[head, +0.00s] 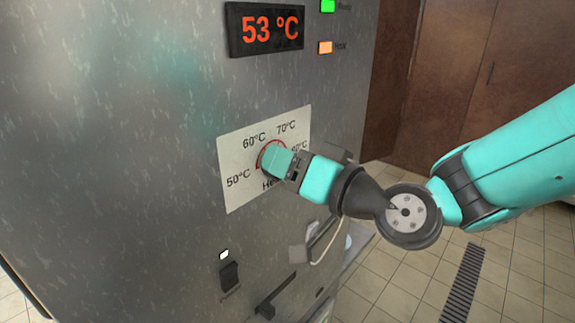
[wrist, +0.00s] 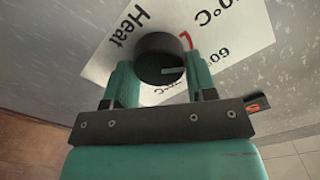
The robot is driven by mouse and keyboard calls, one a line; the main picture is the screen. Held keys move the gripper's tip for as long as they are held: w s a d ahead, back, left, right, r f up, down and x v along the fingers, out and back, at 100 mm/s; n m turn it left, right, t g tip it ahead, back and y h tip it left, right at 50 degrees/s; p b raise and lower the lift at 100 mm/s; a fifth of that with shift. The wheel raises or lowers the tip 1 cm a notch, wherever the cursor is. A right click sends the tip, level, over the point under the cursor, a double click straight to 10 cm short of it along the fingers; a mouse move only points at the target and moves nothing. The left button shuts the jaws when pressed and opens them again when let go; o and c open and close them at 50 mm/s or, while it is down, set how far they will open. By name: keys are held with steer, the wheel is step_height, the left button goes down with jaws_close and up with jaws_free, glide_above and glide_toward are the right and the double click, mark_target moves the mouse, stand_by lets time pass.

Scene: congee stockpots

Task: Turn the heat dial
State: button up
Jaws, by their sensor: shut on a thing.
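The heat dial is a round black knob (wrist: 160,52) with a pale pointer line, between my fingers in the wrist view. My gripper (wrist: 159,66) is shut on it, one teal finger on each side. In the head view my gripper (head: 276,158) reaches the panel from the right and hides most of the knob; part of a red ring shows beside it. The white scale plate (head: 236,196) carries marks of 50, 60 and 70 °C and a partly covered one at right. The display (head: 265,29) reads 53 °C in red.
A green light (head: 328,6) and an orange light (head: 325,47) are beside the display. Below the plate are a small switch (head: 229,276) with a white light and a dark handle (head: 275,295). Tiled floor with a drain grate (head: 463,284) lies at right.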

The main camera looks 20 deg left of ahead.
steer(key=m, duration=0.4)
steer(key=shift+w+m, duration=0.1)
steer(key=shift+m, duration=0.3)
stand_by(0.4)
steer(key=o, duration=0.9)
steer(key=shift+d+f, duration=0.1)
steer(key=shift+d, duration=0.05)
steer(key=shift+b+v, duration=5.3)
steer(key=shift+v, duration=3.35)
